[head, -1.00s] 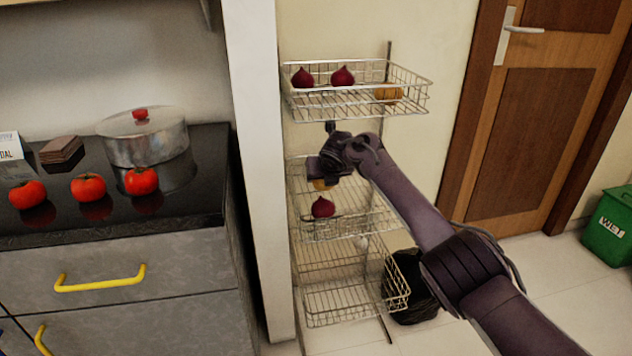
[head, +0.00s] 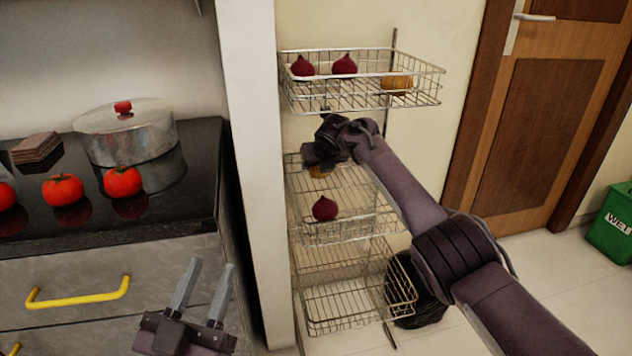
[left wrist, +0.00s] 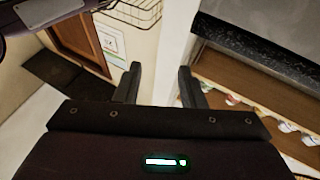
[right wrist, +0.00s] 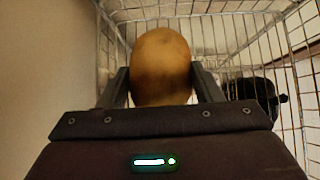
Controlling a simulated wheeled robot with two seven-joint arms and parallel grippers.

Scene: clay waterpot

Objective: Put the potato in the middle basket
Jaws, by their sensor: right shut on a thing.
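My right gripper (right wrist: 163,88) is shut on a brown potato (right wrist: 161,62) in the right wrist view. In the head view this gripper is over the middle basket (head: 345,225), and a bit of the potato (head: 320,172) shows under it. A dark red onion (head: 325,208) lies in that basket. Whether the potato touches the basket floor cannot be told. My left gripper (head: 203,290) is open and empty in front of the counter drawers. Its two spread fingers also show in the left wrist view (left wrist: 160,82).
The top basket (head: 360,103) holds two red onions (head: 344,65) and a potato (head: 397,84). The bottom basket (head: 360,318) looks empty. A wall edge (head: 255,180) stands left of the rack. Tomatoes (head: 122,181) and a pot (head: 125,135) are on the stove.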

